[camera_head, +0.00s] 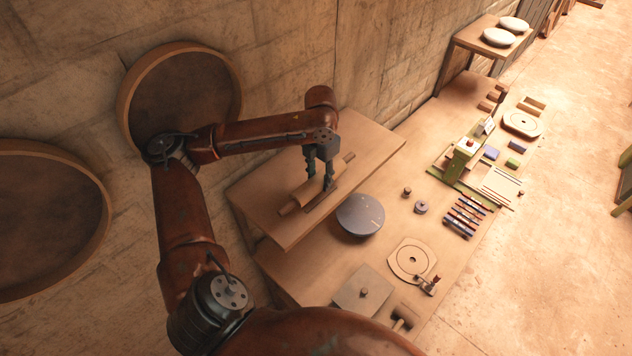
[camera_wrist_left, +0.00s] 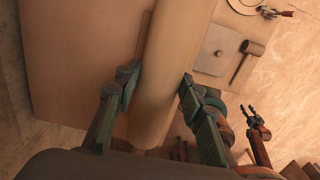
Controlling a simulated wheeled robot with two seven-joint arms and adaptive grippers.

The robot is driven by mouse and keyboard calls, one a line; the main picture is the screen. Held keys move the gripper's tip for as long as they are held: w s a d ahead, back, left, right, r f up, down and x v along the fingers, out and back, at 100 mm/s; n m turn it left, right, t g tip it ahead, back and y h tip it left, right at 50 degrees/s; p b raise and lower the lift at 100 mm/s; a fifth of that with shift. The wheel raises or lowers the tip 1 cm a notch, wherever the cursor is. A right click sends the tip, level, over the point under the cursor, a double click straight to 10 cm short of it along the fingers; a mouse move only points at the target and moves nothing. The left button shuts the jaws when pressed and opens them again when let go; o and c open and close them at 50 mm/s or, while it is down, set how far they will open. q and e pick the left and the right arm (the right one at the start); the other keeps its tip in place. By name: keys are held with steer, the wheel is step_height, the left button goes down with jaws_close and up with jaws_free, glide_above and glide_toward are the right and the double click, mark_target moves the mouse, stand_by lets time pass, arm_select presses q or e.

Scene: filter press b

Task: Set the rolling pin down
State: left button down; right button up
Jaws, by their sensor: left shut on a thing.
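The rolling pin (camera_head: 298,200) is a pale wooden cylinder lying diagonally over the raised wooden board at the back left of the bench. My left gripper (camera_head: 320,180) points down and is shut on its middle. In the left wrist view the rolling pin (camera_wrist_left: 168,60) runs lengthwise between the two teal fingers (camera_wrist_left: 160,92), one on each side. The pin is very close to the board (camera_head: 362,138); whether it touches cannot be told. My right gripper does not show in the head view; a small pronged part at the lower right of the wrist view is unclear.
A grey round disc (camera_head: 360,214) stands just right of the board. A square plate (camera_head: 364,292), a mallet (camera_head: 402,318) and a round-holed plate (camera_head: 411,259) lie nearer the front. Green-based equipment (camera_head: 463,160) stands farther right. The board's far right part is bare.

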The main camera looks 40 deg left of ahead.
mark_target(316, 185)
arm_select(q)
steer(key=shift+a+f, duration=0.2)
steer(key=shift+a, duration=0.05)
steer(key=shift+a+f, duration=0.15)
steer(key=shift+f, duration=0.05)
steer(key=f, duration=0.2)
steer(key=f+p, duration=0.1)
steer(key=shift+s+a, duration=0.1)
steer(key=shift+a, duration=0.15)
steer(key=shift+f, duration=0.4)
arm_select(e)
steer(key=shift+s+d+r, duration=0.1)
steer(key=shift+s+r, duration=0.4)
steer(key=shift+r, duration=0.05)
arm_select(q)
steer(key=shift+f, duration=0.1)
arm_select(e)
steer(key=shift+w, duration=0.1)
arm_select(q)
steer(key=c, duration=1.3)
jaws_free()
steer(key=shift+o, duration=0.2)
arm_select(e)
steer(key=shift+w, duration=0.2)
